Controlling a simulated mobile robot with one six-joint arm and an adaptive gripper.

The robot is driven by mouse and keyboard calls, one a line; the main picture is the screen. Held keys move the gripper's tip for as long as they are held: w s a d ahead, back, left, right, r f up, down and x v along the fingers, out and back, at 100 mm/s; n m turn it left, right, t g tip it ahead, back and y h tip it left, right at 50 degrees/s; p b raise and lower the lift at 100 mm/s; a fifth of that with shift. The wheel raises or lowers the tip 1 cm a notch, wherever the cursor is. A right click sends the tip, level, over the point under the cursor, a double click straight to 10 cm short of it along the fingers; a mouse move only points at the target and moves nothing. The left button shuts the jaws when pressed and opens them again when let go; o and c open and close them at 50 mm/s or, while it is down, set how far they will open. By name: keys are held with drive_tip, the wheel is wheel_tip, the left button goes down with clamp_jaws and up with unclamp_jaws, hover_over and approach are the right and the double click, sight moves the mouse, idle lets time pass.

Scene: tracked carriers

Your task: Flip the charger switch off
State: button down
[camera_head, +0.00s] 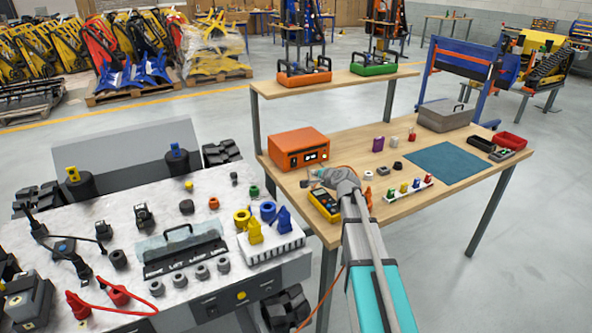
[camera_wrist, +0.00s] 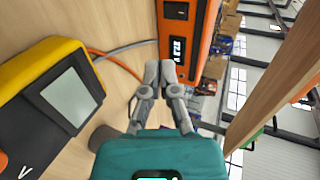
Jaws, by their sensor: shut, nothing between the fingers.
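The orange charger box (camera_head: 298,146) stands at the back left of the wooden table. Its front face shows dark fittings with a lit display. In the wrist view the charger (camera_wrist: 201,40) is close ahead, with a black switch (camera_wrist: 176,11) above a lit display (camera_wrist: 177,50). I cannot tell which way the switch is set. My gripper (camera_wrist: 160,70) is shut and empty, its fingertips pointing at the charger's front near the display, below the switch in the picture. In the head view my gripper (camera_head: 316,173) is just in front of the charger.
A yellow and black meter (camera_head: 325,205) lies beside my arm; it fills the left of the wrist view (camera_wrist: 68,100). An orange cable (camera_wrist: 117,64) and a grey one run by the charger. A blue mat (camera_head: 443,164) lies to the right. A shelf (camera_head: 340,84) stands behind.

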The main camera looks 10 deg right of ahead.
sight(294, 166)
drive_tip(key=shift+w, duration=0.1)
drive_tip(key=shift+b+x, duration=0.4)
drive_tip(key=shift+x, duration=0.45)
drive_tip(key=b+x, duration=0.1)
drive_tip(key=x, duration=0.2)
drive_tip(key=b+x, duration=0.1)
drive_tip(key=x, duration=0.3)
drive_tip(key=b+x, duration=0.1)
drive_tip(key=x, duration=0.2)
drive_tip(key=shift+w+a+r, duration=0.15)
drive_tip(key=shift+w, duration=0.15)
drive_tip(key=shift+w+a+b, duration=0.3)
drive_tip(key=shift+w+b, duration=0.05)
drive_tip(key=shift+w, duration=0.4)
drive_tip(key=shift+w+a+f+b, duration=0.1)
drive_tip(key=shift+w+f+b, duration=0.2)
drive_tip(key=shift+w+f, duration=0.15)
drive_tip(key=shift+r, duration=0.25)
